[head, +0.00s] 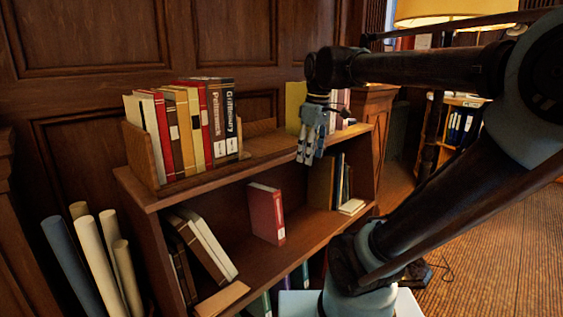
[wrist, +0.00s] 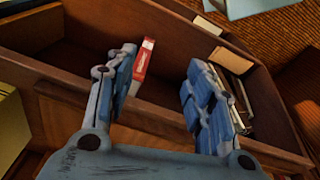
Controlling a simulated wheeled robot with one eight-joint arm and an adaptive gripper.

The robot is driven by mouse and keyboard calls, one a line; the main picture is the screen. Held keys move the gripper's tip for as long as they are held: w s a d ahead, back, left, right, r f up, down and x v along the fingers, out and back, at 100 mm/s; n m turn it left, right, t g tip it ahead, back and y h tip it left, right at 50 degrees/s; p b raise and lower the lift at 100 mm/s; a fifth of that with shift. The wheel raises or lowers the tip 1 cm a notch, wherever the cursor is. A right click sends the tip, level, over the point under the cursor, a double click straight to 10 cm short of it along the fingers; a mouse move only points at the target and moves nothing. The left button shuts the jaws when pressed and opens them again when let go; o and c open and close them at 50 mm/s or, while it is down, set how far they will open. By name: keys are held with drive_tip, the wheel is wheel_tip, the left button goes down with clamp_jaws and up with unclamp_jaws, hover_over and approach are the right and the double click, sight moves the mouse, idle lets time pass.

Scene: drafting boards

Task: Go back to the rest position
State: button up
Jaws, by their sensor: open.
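My gripper (head: 311,146) hangs from my arm over the front edge of the bookshelf's top, pointing down. Its fingers are apart with nothing between them. In the wrist view the gripper (wrist: 161,90) also shows open, above the shelf. A red book (head: 266,214) stands alone on the middle shelf, below and left of the gripper. In the wrist view the red book (wrist: 145,62) shows just beside the left finger, partly hidden by it; I cannot tell if they touch.
The bookshelf (head: 325,228) has a row of books (head: 190,125) in a wooden holder on top. Leaning books (head: 205,246) and upright books (head: 342,185) stand on the middle shelf. Rolled tubes (head: 95,250) stand at left. A lamp (head: 450,10) is at back right. Carpet (head: 490,250) is open at right.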

drive_tip(key=s+d+f+m, duration=0.3)
drive_tip(key=f, duration=0.4)
drive_tip(key=s+d+f+m, duration=0.4)
drive_tip(key=f, duration=0.3)
drive_tip(key=s+d+f+m+t+h, duration=0.1)
drive_tip(key=s+d+f+m, duration=0.2)
drive_tip(key=f, duration=0.4)
drive_tip(key=shift+s+d+f+m, duration=0.15)
drive_tip(key=shift+s+f+m, duration=0.2)
drive_tip(key=shift+m, duration=0.25)
